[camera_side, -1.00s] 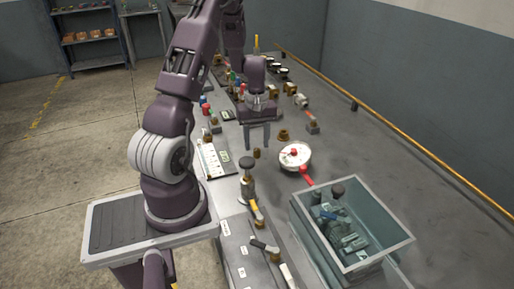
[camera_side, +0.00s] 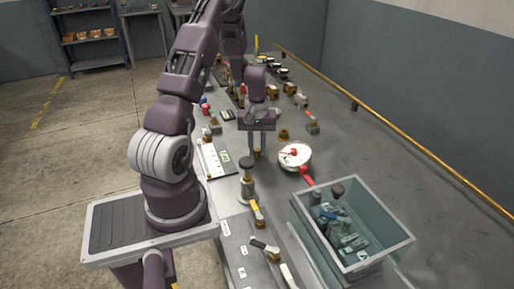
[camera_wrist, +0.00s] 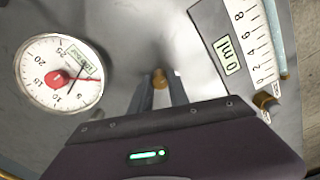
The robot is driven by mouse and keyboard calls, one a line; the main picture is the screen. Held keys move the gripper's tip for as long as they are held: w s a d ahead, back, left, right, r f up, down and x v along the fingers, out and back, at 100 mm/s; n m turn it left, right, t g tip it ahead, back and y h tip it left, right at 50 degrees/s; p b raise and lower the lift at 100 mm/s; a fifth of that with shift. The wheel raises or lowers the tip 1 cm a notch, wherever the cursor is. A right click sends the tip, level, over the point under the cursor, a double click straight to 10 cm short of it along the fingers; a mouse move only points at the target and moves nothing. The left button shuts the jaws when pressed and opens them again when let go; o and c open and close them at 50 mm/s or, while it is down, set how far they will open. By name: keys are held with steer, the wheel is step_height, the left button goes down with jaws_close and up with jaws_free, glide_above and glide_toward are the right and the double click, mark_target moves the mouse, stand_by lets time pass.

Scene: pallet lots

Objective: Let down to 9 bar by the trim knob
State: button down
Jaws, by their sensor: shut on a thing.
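A white scale panel (camera_wrist: 247,48) marked 0 to 8, with a 0 ml label, lies right of the fingers. A glass-walled bin (camera_side: 400,250) holding dark parts stands front right. Valves with lever handles line the front. The bench right of the gauge is clear.

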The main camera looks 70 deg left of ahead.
mark_target(257, 150)
steer(key=shift+m, duration=0.6)
steer(key=c, duration=1.3)
jaws_free()
steer(key=shift+o, duration=0.2)
steer(key=shift+r, duration=0.1)
step_height(257, 150, up, 7)
